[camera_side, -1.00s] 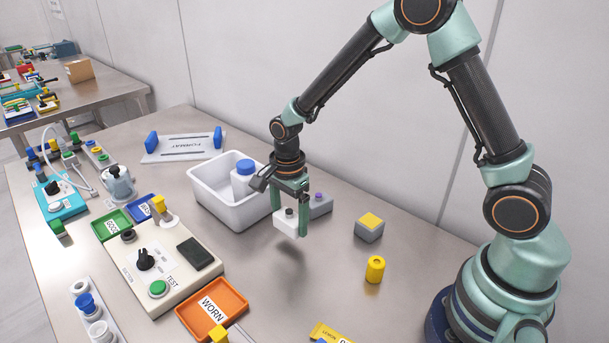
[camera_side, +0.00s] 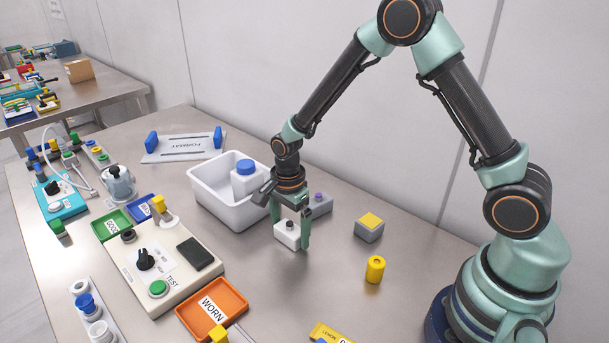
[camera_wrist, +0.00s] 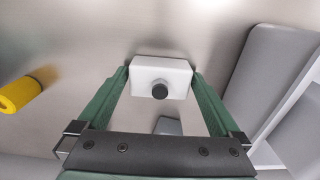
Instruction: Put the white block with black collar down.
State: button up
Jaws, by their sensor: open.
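The white block with black collar (camera_side: 288,236) rests on the metal table, just in front of the white bin. It also shows in the wrist view (camera_wrist: 162,72), upright, with its dark round top facing the camera. My gripper (camera_side: 290,238) is down around the block, with one green finger at each side. In the wrist view my gripper (camera_wrist: 161,80) has its fingertips close beside the block's two ends. The jaws are open, and narrow gaps seem to lie between fingers and block.
A white bin (camera_side: 208,198) with a blue-capped bottle (camera_side: 245,178) stands close at left. A grey block with a purple top (camera_side: 320,204) sits just behind the gripper. A yellow-topped grey block (camera_side: 369,228) and a yellow cylinder (camera_side: 375,269) stand to the right.

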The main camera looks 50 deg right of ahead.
aim_at(290, 224)
notch_tip(290, 224, up, 12)
jog(key=s+d+r+n+t, duration=0.2)
jog(key=s+r+n, duration=0.4)
jog(key=n, duration=0.3)
jog(key=s+d+r+n+t, duration=0.2)
jog(key=s+r+n, duration=0.4)
jog(key=n, duration=0.3)
jog(key=shift+s+d+t, duration=0.25)
jog(key=shift+t, duration=0.55)
